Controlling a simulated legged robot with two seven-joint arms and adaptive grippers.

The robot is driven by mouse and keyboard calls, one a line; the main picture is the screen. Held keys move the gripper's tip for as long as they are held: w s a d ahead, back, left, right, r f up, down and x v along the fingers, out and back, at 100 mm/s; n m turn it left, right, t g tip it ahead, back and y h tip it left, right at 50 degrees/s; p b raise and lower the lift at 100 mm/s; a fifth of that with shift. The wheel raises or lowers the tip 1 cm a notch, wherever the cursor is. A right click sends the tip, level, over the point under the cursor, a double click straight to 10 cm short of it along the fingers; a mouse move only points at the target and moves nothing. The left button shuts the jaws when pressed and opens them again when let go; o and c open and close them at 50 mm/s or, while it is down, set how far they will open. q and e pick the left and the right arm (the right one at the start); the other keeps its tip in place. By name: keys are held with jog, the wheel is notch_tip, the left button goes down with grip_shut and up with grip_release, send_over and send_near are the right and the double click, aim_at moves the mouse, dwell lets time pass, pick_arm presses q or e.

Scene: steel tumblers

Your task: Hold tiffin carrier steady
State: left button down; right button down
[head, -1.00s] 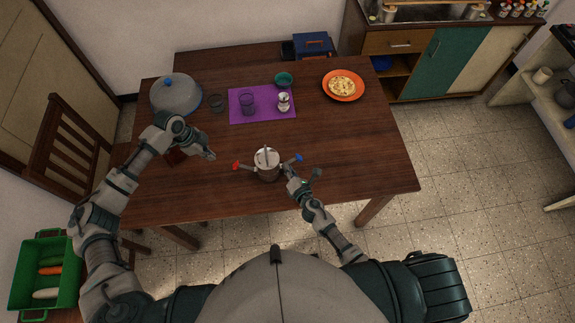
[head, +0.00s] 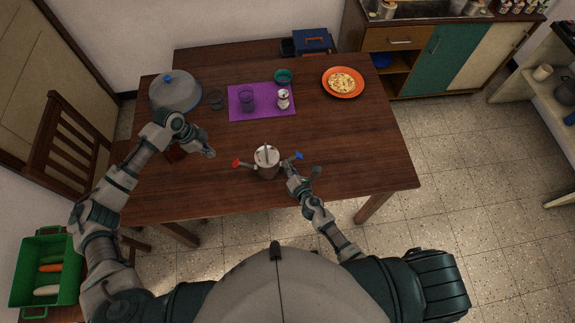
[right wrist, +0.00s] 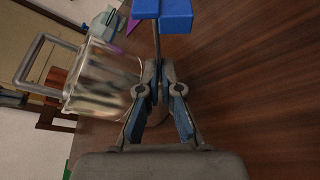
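The steel tiffin carrier (head: 266,163) stands upright near the table's front edge, with a red-tipped latch (head: 237,163) on its left and a blue-tipped latch (head: 298,156) on its right. In the right wrist view its shiny wall (right wrist: 105,82) and bar handle fill the left side. My right gripper (head: 289,169) is beside its right side. In the wrist view its fingers (right wrist: 159,75) are close together around the thin rod below the blue tip (right wrist: 164,14). My left gripper (head: 209,153) is apart from the carrier, over the table to its left; its finger opening is unclear.
A domed cover (head: 175,93) is at back left, and an orange plate (head: 356,92) with food at back right. The table's right side is clear.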

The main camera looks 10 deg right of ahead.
jog(key=c, duration=1.2)
grip_release()
jog(key=shift+o, duration=0.2)
jog(key=shift+s, duration=0.15)
jog(key=shift+s+d+r, duration=0.1)
jog(key=shift+s+d, duration=0.05)
jog(key=shift+s, duration=0.1)
jog(key=shift+w, duration=0.15)
jog(key=shift+w, duration=0.25)
grip_shut()
jog(key=shift+f, duration=0.2)
